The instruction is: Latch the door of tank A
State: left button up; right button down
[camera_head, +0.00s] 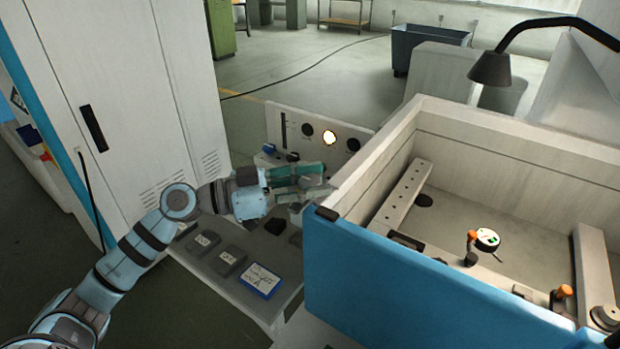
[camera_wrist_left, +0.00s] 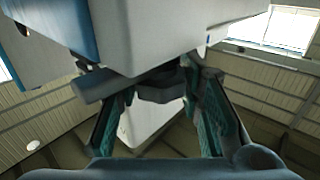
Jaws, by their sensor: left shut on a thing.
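The tank (camera_head: 510,150) is a large open box with pale walls at the right of the head view. Its blue door (camera_head: 400,285) stands upright along the near side and looks closed against the box, though the latch corner is partly hidden. My left gripper (camera_head: 318,182) is at the tank's left corner, beside the door's left end. Its fingers are shut on a grey latch handle, mostly hidden in the head view. In the left wrist view the dark grey latch handle (camera_wrist_left: 160,86) lies between the green-padded fingers, under the pale tank body (camera_wrist_left: 170,30). My right gripper is out of view.
A grey shelf below my left arm holds dark blocks (camera_head: 228,260) and a blue-framed card (camera_head: 260,280). A panel with a lit round lamp (camera_head: 329,138) stands behind the gripper. A tall white cabinet (camera_head: 125,90) is at left. A dial gauge (camera_head: 487,239) sits inside the tank.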

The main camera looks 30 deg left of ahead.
pick_arm(q)
jog(key=n+t+y+p, duration=0.1)
jog(key=y+p, duration=0.1)
jog(key=p, duration=0.1)
jog(key=n+t+y+p, duration=0.2)
jog(key=p, duration=0.1)
jog(key=shift+r+n, duration=0.3)
jog(key=shift+r, duration=0.05)
jog(key=shift+d+f+n+t+y+p, duration=0.1)
jog(key=shift+n+t+y+p, duration=0.2)
jog(key=shift+n+t+y, duration=0.3)
jog(key=n+t+y, duration=0.1)
jog(key=y, duration=0.1)
jog(key=shift+f+y, duration=0.15)
jog(key=shift+y, duration=0.25)
jog(key=shift+f+n+t+y, duration=0.1)
jog(key=shift+n+t+y, duration=0.15)
jog(key=shift+n+y, duration=1.05)
jog(key=shift+n+t+y, duration=0.25)
jog(key=shift+n+y, duration=0.55)
jog(key=shift+y, duration=0.9)
jog(key=o, duration=1.2)
